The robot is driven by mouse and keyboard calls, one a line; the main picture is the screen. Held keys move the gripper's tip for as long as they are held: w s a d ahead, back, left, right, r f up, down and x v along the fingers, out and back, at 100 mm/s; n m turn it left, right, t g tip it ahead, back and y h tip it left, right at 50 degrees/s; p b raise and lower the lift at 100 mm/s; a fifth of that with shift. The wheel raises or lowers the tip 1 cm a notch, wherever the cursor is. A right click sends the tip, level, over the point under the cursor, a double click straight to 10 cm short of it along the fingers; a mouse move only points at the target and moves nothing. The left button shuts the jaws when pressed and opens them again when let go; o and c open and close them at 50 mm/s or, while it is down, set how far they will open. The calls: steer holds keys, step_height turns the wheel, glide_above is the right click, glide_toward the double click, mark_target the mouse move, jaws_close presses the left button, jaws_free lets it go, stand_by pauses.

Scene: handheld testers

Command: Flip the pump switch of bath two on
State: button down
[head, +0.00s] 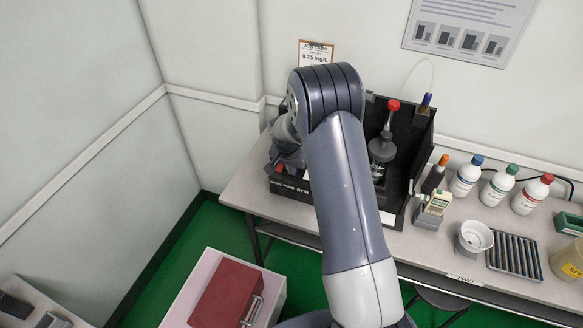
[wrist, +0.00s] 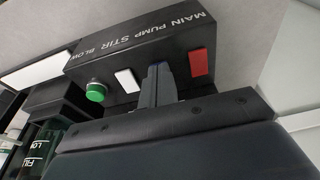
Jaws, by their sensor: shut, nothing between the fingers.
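In the wrist view a black control panel (wrist: 75,66) carries the words MAIN, PUMP, STIR and BLOW, upside down. A red rocker (wrist: 199,64) sits on the MAIN side, a white rocker (wrist: 127,80) by STIR and a green round button (wrist: 95,92) by BLOW. My gripper (wrist: 158,72) is shut, with its fingertips at the panel between the red and white rockers, in line with PUMP. The fingers hide the pump switch, so its position and any contact cannot be told. In the head view the black bath unit (head: 411,160) stands on the bench, partly behind my arm.
A bench label reading TWO (head: 465,280) is on the front edge. A red case (head: 226,293) lies on a low table in front.

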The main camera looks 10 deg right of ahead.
steer(key=shift+f, duration=0.1)
steer(key=shift+s+a+f+b, duration=0.1)
steer(key=shift+f+b, duration=0.45)
steer(key=shift+b, duration=0.6)
steer(key=shift+r+p, duration=0.35)
steer(key=shift+w+d+r, duration=0.35)
steer(key=shift+w+d, duration=0.05)
steer(key=shift+w, duration=0.2)
steer(key=b+v, duration=0.2)
steer(key=v, duration=0.8)
steer(key=shift+r, duration=0.4)
